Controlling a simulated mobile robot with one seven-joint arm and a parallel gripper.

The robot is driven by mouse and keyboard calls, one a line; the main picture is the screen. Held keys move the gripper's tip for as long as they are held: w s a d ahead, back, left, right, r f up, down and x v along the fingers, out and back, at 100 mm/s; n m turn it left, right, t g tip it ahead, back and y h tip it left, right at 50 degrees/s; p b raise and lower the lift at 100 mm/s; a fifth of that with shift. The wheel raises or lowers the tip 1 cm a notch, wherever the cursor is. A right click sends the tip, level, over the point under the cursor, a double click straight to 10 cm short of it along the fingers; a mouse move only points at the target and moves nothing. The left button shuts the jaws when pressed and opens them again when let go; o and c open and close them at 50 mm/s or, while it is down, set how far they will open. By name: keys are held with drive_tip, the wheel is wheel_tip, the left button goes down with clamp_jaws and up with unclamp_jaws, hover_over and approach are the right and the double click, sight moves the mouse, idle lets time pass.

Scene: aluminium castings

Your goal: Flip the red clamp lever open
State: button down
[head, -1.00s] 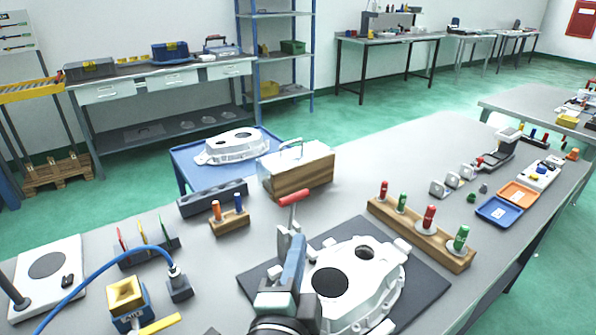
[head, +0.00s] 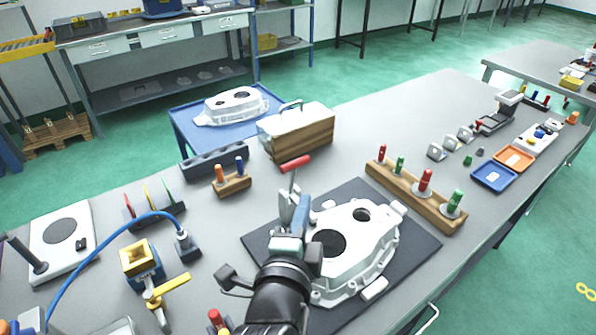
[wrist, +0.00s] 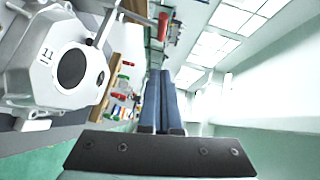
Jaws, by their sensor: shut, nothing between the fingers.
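The red clamp lever (head: 295,164) is a red grip on a metal arm, raised above the toggle clamp at the left back edge of the white casting (head: 372,252). In the wrist view, the red grip (wrist: 162,27) shows above the fingertips, and the casting (wrist: 30,70) fills the left side. My gripper (head: 303,204) is shut and empty, in front of the clamp and below the red grip. The fingers partly hide the clamp's base in the head view. A gap shows between fingertips and grip in the wrist view; any contact with the clamp's base cannot be told.
The casting lies on a dark mat (head: 421,253). A wooden block with red and green pegs (head: 410,193) stands to the right. A wood-and-metal box (head: 296,131) and a small peg block (head: 232,184) stand behind. A blue cable (head: 95,232) arches at left.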

drive_tip(key=p, duration=0.1)
approach(301, 163)
drive_tip(key=w+d, duration=0.3)
drive_tip(key=d, duration=0.1)
drive_tip(key=shift+w+a+f+p, duration=0.15)
drive_tip(key=shift+w+a+f, duration=0.1)
drive_tip(key=shift+w+a, duration=0.45)
drive_tip(key=shift+w+a+f+p, duration=0.15)
drive_tip(key=shift+w+a+f, duration=0.1)
drive_tip(key=shift+w+a, duration=0.45)
drive_tip(key=shift+a+r, duration=0.1)
